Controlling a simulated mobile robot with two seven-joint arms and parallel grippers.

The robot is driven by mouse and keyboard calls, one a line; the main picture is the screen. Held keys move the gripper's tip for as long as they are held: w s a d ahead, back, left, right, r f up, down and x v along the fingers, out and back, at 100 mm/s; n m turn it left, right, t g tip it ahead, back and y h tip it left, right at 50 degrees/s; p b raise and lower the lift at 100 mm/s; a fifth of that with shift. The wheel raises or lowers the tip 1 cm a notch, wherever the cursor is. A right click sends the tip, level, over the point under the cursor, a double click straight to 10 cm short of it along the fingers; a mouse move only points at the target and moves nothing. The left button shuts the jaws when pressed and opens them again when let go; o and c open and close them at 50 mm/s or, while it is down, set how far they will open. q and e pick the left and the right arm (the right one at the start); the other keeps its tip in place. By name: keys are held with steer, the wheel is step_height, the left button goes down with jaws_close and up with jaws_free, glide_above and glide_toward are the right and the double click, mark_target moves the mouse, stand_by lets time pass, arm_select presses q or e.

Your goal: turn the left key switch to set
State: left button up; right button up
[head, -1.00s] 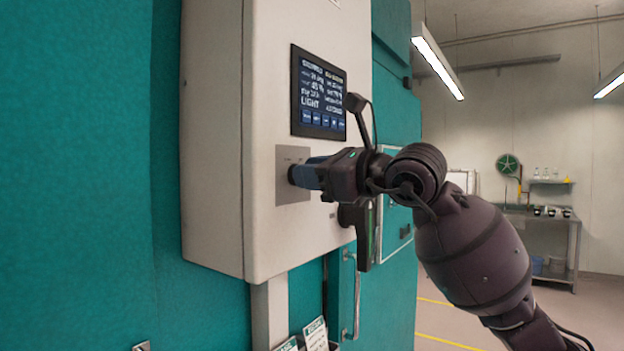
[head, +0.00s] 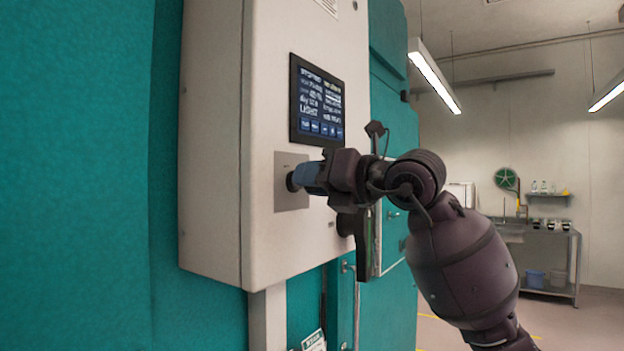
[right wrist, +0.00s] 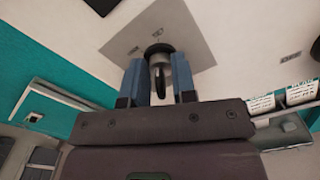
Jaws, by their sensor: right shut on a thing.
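The key switch (head: 290,182) sits on a square grey plate (head: 291,204) on the side of the white control box (head: 214,140), below the screen. My right gripper (head: 304,177) reaches it from the right, its blue fingers close to the plate. In the right wrist view the round dark collar of the switch (right wrist: 157,48) shows in front of the plate (right wrist: 197,38). The dark key (right wrist: 160,84) stands between the two fingers of my right gripper (right wrist: 158,75), which is shut on it. The plate's markings are too small to read. My left gripper is not in view.
A lit touch screen (head: 317,98) is just above the switch. Teal chamber walls (head: 75,180) surround the box. A card (head: 314,341) hangs below it. A metal bench (head: 545,245) and a green reel (head: 507,179) stand far right, with open floor before them.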

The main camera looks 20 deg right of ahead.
steer(key=shift+m, duration=0.4)
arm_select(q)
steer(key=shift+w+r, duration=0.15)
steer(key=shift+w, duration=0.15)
arm_select(e)
steer(key=o, duration=0.6)
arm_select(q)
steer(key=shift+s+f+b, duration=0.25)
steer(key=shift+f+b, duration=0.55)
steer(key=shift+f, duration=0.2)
arm_select(e)
steer(key=v, duration=1.1)
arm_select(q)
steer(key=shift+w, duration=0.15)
arm_select(e)
steer(key=shift+w, duration=0.1)
